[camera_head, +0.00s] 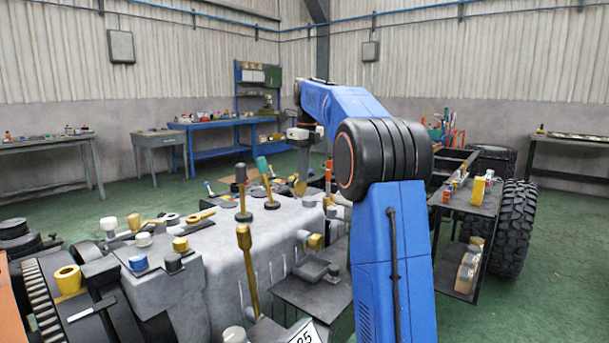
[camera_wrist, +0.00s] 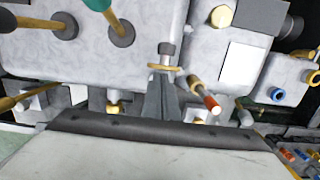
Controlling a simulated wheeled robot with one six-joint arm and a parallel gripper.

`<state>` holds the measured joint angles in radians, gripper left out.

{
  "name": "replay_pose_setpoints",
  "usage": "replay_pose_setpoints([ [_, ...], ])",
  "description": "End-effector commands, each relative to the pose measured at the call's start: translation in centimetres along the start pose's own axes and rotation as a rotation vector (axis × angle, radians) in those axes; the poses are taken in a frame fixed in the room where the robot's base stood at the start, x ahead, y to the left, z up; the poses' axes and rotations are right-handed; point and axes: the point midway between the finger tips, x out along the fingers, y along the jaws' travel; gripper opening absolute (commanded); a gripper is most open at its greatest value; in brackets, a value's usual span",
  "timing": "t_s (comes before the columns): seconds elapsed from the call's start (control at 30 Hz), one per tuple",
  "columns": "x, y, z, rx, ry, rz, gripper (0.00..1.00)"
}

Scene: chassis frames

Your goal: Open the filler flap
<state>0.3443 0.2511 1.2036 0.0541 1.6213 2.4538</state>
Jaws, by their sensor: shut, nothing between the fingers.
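My gripper (camera_wrist: 163,82) points at the grey machine block (camera_wrist: 110,60) in the wrist view, its dark fingers together and empty. A thin yellow disc (camera_wrist: 152,67) lies at the fingertips, with a small dark-topped grey post (camera_wrist: 166,48) just beyond it. I cannot tell whether the fingers touch the disc, or for certain which part is the filler flap. In the head view my wrist hangs over the far end of the block (camera_head: 215,245); the fingertips are hard to make out there. A tan round piece (camera_head: 300,188) shows just below the wrist.
Tall handled plungers (camera_head: 241,190) stand on the block, left of my gripper. A red-tipped yellow rod (camera_wrist: 205,97) is close on the gripper's right in the wrist view. A loaded cart (camera_head: 485,200) and large tyre (camera_head: 515,228) stand at right. Green floor is open behind.

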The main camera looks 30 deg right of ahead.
Motion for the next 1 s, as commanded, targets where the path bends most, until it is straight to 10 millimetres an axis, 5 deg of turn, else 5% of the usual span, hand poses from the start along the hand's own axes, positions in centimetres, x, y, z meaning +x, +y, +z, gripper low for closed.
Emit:
replay_pose_setpoints([
  [1.0, -0.77, 0.16, 0.61, -0.005, -0.013, -0.001, 0.0],
])
